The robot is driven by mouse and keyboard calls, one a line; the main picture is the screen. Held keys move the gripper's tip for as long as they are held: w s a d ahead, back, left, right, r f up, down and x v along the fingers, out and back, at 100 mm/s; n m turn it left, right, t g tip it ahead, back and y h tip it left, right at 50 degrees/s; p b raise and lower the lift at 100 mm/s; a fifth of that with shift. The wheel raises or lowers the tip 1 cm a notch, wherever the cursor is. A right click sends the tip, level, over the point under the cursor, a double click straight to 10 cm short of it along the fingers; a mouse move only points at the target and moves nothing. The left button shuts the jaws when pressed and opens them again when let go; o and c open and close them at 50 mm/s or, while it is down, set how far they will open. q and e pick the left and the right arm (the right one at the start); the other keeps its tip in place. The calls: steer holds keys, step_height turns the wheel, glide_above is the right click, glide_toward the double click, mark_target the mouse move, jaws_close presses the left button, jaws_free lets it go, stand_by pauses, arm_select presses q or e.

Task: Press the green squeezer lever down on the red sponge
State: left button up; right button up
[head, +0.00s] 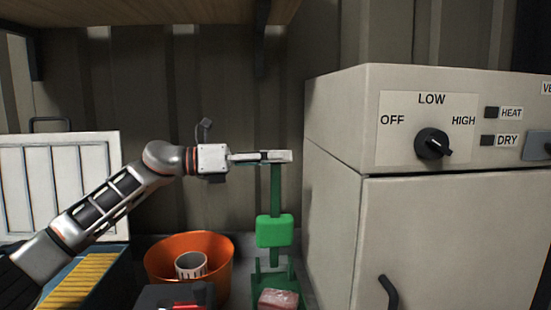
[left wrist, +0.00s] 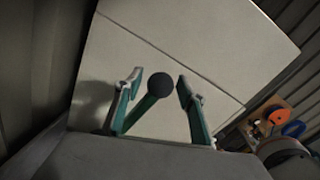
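The green squeezer (head: 275,198) stands left of the beige cabinet, with a tall upright bar, a green block partway up and a green base. The red sponge (head: 278,299) lies at its base, below the block, with a gap between them. My left gripper (head: 280,156) is at the top of the bar, and hides the bar's top end. In the left wrist view my left gripper (left wrist: 160,84) is open, with a dark ball knob (left wrist: 159,85) on a green rod between its fingers. Whether a finger touches the knob is unclear. My right gripper is not in view.
The beige cabinet (head: 450,235) with a dial stands close on the right. An orange bowl (head: 215,267) holding a white cup (head: 190,265) is left of the squeezer. A white panel (head: 60,170) stands far left. A wooden shelf (head: 160,12) is overhead.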

arm_select(q)
jaws_close()
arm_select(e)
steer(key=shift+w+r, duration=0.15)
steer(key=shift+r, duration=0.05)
arm_select(q)
steer(key=shift+s, duration=0.1)
steer(key=s+d+f+m, duration=0.1)
steer(key=s+f, duration=0.3)
steer(key=s, duration=0.4)
steer(key=s+d+f+m+p, duration=0.1)
steer(key=s+d+f+m, duration=0.1)
steer(key=s, duration=0.6)
steer(key=shift+s+d+f+m, duration=0.15)
steer(key=shift+s+f+m, duration=0.15)
steer(key=shift+f+m, duration=0.65)
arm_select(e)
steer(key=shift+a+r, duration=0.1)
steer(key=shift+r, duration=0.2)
arm_select(q)
steer(key=shift+f+n, duration=0.25)
